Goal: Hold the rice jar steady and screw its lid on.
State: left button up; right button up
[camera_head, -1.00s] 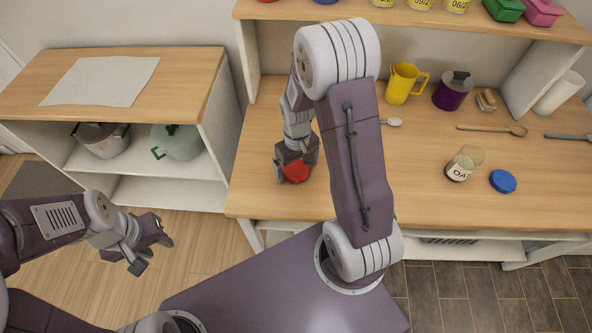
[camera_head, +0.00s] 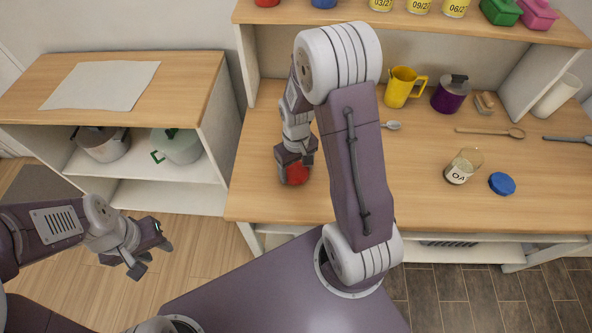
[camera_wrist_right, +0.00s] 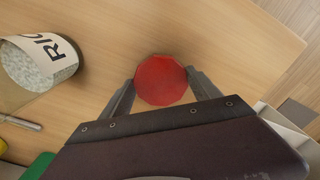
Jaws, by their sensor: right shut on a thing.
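My right gripper (camera_head: 294,168) is shut on the red lid (camera_head: 297,175) over the left part of the counter. In the right wrist view the red lid (camera_wrist_right: 161,80) sits between the two fingers, flat face towards the camera. The rice jar (camera_wrist_right: 55,48) shows at the upper left of that view, with no lid, full of white grains, its label partly readable. It is apart from the gripper. In the head view my right arm hides the jar. My left gripper (camera_head: 151,257) is open and empty, low over the floor left of the counter.
On the counter (camera_head: 415,200) are an open oat jar (camera_head: 459,172), a blue lid (camera_head: 502,184), wooden spoon (camera_head: 490,132), yellow mug (camera_head: 400,88) and purple canister (camera_head: 451,95). A low shelf unit with pots (camera_head: 102,146) stands left. The counter's front middle is clear.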

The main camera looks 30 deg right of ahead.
aim_at(296, 171)
notch_tip(296, 171, up, 3)
jog(key=shift+r+p, duration=0.15)
jog(key=shift+p, duration=0.25)
jog(key=s+a+r, duration=0.2)
jog(key=s+r, duration=0.1)
jog(key=s, duration=0.2)
jog(key=s+a+r+p, duration=0.1)
jog(key=s+a+r, duration=0.2)
jog(key=s, duration=0.2)
jog(key=shift+s+r, duration=0.35)
jog(key=shift+r, duration=0.05)
